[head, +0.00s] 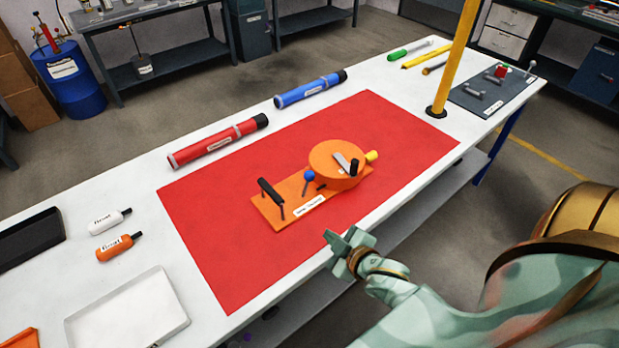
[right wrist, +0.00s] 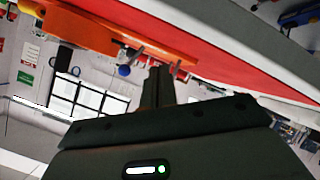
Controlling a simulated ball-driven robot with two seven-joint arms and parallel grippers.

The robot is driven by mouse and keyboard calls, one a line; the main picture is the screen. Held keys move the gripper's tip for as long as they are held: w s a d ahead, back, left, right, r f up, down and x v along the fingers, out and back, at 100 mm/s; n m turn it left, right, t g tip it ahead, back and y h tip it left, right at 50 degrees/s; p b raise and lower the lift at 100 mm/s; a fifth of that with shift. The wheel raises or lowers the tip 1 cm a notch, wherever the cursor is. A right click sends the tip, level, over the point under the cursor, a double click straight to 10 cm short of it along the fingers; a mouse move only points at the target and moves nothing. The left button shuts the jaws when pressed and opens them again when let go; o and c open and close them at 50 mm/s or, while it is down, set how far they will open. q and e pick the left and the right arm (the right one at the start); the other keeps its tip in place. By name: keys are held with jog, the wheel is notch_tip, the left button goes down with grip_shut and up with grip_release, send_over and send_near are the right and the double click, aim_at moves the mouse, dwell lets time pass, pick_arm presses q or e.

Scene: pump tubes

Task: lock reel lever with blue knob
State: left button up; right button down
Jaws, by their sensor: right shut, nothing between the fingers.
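The orange reel (head: 330,158) sits on its orange base plate (head: 268,210) in the middle of the red mat. The blue knob (head: 309,175) is on a short lever beside the drum; it also shows in the right wrist view (right wrist: 124,71), left of the fingers. A black handle (head: 270,190) stands at the left end of the base, and a yellow knob (head: 371,156) is at the drum's right side. My right gripper (head: 336,241) is shut and empty near the table's front edge, apart from the knob; its fingers show in the right wrist view (right wrist: 158,88). My left gripper is not in view.
A red tube (head: 217,141) and a blue tube (head: 310,90) lie behind the red mat (head: 225,265). A yellow post (head: 455,60) stands at the right. A white tray (head: 125,310) and two small bottles are at the left. The mat around the reel is clear.

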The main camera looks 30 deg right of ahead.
aim_at(311, 175)
jog(key=w+d+r+t+y, duration=0.1)
jog(key=w+d+r+t, duration=0.1)
jog(key=w+r+t, duration=0.45)
jog(key=shift+g, duration=0.75)
jog(key=w+b, duration=0.1)
jog(key=w, duration=0.1)
jog(key=w+d+f+b, duration=0.1)
jog(key=w, duration=0.2)
jog(key=w+d+f+b, duration=0.1)
jog(key=w, duration=0.2)
jog(key=shift+w+d+f, duration=0.1)
jog(key=shift+w+d, duration=0.05)
jog(key=shift+w, duration=0.1)
jog(key=shift+w+d+f+m+p, duration=0.1)
jog(key=shift+d+f+m+p, duration=0.25)
jog(key=shift+d, duration=0.25)
jog(key=shift+d+r+m+p, duration=0.1)
jog(key=shift+d+m+p, duration=0.1)
jog(key=shift+m+p, duration=0.1)
jog(key=shift+f, duration=0.25)
